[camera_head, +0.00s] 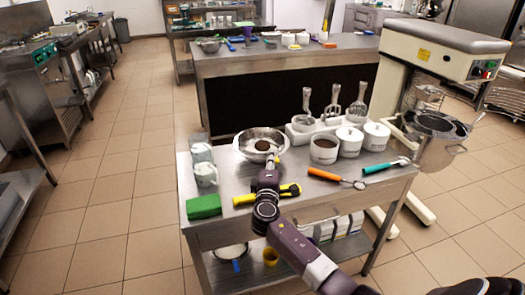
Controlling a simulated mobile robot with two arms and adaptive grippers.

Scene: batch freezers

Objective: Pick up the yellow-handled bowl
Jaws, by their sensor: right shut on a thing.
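A shiny metal bowl (247,136), the only bowl by my gripper, stands on the near steel table, with a dark round content or cup in it. A small yellowish bit, likely its handle, shows at its front rim. My right gripper (272,158) reaches up from the lower right and is shut at this front rim; its fingers largely hide the grip point. The bowl appears level, and I cannot tell whether it is clear of the table. My left gripper is not in view.
The near steel table (222,236) also bears a yellow-and-black tool (243,200) partly behind my arm, a green sponge (204,206), clear jugs (205,174), white tubs (349,142), an orange-handled scoop (325,175) and a teal-handled scoop (381,167). A mixer (440,50) stands right.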

